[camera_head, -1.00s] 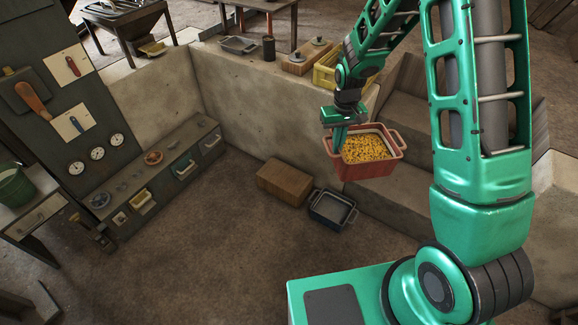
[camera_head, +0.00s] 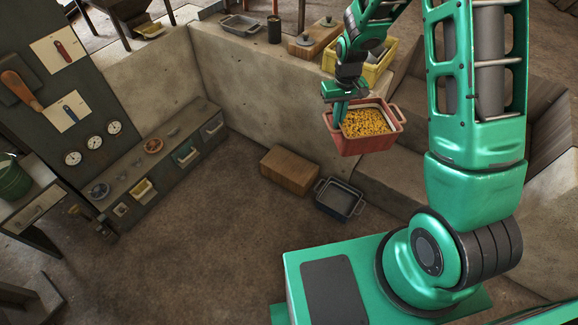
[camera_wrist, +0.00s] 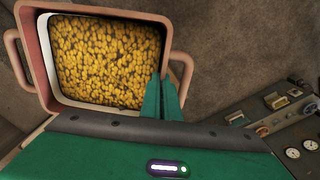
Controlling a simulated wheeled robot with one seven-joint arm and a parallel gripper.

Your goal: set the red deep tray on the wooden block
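The red deep tray (camera_head: 362,142) has two side handles and is filled with yellow pieces. It hangs in the air in the head view, in front of the concrete wall, to the right of and above the wooden block. My gripper (camera_head: 341,112) is shut on the tray's left rim. In the wrist view the two green fingers (camera_wrist: 162,100) pinch the rim of the tray (camera_wrist: 36,55) beside one handle. The wooden block (camera_head: 289,170) lies on the floor against the wall, its top bare. It cannot be made out in the wrist view.
A dark blue tray (camera_head: 339,198) stands on the floor just right of the block. A yellow crate (camera_head: 377,72), a lidded wooden box (camera_head: 313,42) and a grey tray (camera_head: 239,25) stand on the ledge. The floor in front of the block is clear.

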